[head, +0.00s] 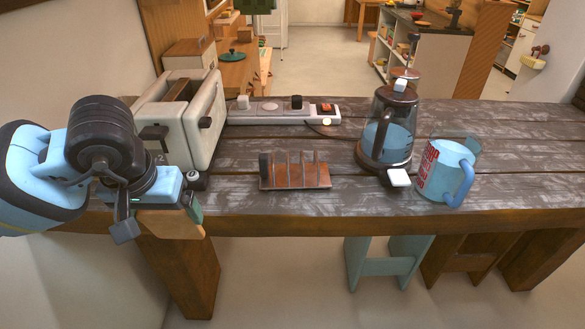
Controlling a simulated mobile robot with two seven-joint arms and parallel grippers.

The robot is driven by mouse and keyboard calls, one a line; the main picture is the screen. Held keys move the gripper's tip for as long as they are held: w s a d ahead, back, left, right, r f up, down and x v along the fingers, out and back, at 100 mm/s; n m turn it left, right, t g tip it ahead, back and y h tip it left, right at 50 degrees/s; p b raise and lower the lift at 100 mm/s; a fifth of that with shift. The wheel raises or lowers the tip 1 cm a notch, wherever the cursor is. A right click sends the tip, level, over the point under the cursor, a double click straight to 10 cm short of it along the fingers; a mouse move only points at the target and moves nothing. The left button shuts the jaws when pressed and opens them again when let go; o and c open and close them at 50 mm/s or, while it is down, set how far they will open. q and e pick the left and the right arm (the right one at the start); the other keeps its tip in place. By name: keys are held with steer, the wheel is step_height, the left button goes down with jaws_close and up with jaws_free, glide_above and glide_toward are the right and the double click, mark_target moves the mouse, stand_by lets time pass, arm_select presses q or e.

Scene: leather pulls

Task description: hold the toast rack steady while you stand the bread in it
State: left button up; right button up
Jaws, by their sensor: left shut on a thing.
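The toast rack (295,183) stands near the front edge of the table, left of its middle. It has a reddish-brown base, several thin upright dividers and a dark block at its left end. No bread shows between the dividers. My left gripper (160,214) is at the table's front left, apart from the rack and to its left. It is shut on a flat tan piece (172,225) that looks like the bread, partly hidden by the gripper. My right gripper is not in view.
A cream toaster (188,130) stands close behind my left gripper. A power strip (272,112) lies behind the rack. A glass coffee pot (386,135) and a light blue mug (443,178) stand to the right. The table (235,195) is bare between toaster and rack.

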arm_select(q)
steer(key=s+x, duration=0.2)
steer(key=x, duration=0.7)
steer(key=shift+s+f, duration=0.2)
steer(key=shift+f, duration=0.1)
steer(key=shift+d, duration=0.1)
